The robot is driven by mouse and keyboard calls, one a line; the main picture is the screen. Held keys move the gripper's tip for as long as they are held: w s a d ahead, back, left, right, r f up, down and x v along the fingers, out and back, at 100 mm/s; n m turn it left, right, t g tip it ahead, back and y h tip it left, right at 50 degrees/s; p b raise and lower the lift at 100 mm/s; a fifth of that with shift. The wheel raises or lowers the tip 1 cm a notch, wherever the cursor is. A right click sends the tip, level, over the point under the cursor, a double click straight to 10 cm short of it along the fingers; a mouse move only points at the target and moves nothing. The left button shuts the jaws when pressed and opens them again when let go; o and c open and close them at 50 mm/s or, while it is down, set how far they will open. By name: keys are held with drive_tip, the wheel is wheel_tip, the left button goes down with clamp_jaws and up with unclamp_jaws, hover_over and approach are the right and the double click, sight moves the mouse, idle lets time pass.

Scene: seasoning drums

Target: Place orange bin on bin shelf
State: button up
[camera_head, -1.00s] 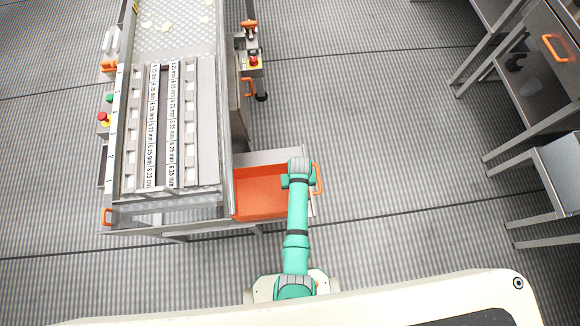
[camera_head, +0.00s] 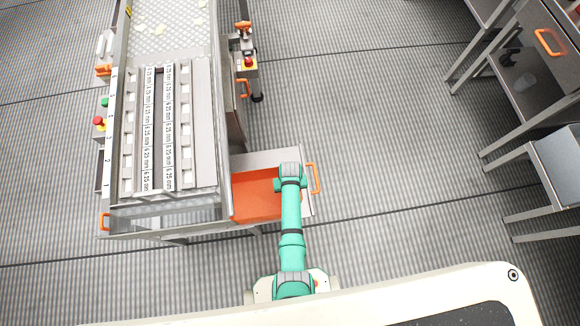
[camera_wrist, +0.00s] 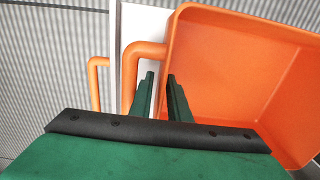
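The orange bin (camera_head: 255,198) sits on a grey metal ledge (camera_head: 270,158) at the lower right side of the machine. In the wrist view the open-topped bin (camera_wrist: 235,85) fills the right side, and its orange handle (camera_wrist: 140,50) sticks out to the left. My gripper (camera_wrist: 161,77) is over the bin's handle edge, with a narrow gap between its dark green fingers. The bin's near rim and handle pass by the fingertips; whether they touch is unclear. In the head view my arm hides the bin's right end. I cannot tell which surface is the bin shelf.
An orange handle (camera_head: 314,178) of the machine stands just right of my arm; it also shows in the wrist view (camera_wrist: 94,80). The machine (camera_head: 165,130) with printed rails stands left. Metal tables (camera_head: 530,90) stand at the right. The floor between is clear.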

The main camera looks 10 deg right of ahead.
drive_tip(key=shift+r, duration=0.1)
wheel_tip(320, 180, up, 12)
drive_tip(key=shift+f, duration=0.15)
drive_tip(key=s+t, duration=0.1)
drive_tip(key=s+d+t, duration=0.1)
drive_tip(key=s, duration=0.1)
drive_tip(key=s+d+f+t, duration=0.1)
drive_tip(key=s, duration=0.1)
drive_tip(key=shift+s+h, duration=0.25)
drive_tip(key=shift+h, duration=0.15)
drive_tip(key=s+a+r+t, duration=0.2)
drive_tip(key=s+r+t, duration=0.2)
drive_tip(key=r, duration=0.7)
drive_tip(key=s+a+r+t, duration=0.3)
drive_tip(key=s+r, duration=0.4)
drive_tip(key=r, duration=0.4)
drive_tip(key=s+a+r+t, duration=0.2)
drive_tip(key=s+r+t, duration=0.3)
drive_tip(key=r, duration=0.6)
drive_tip(key=shift+s+a+r+y, duration=0.2)
drive_tip(key=shift+s+a+y, duration=0.05)
drive_tip(key=shift+s+y, duration=0.2)
drive_tip(key=shift+a, duration=0.1)
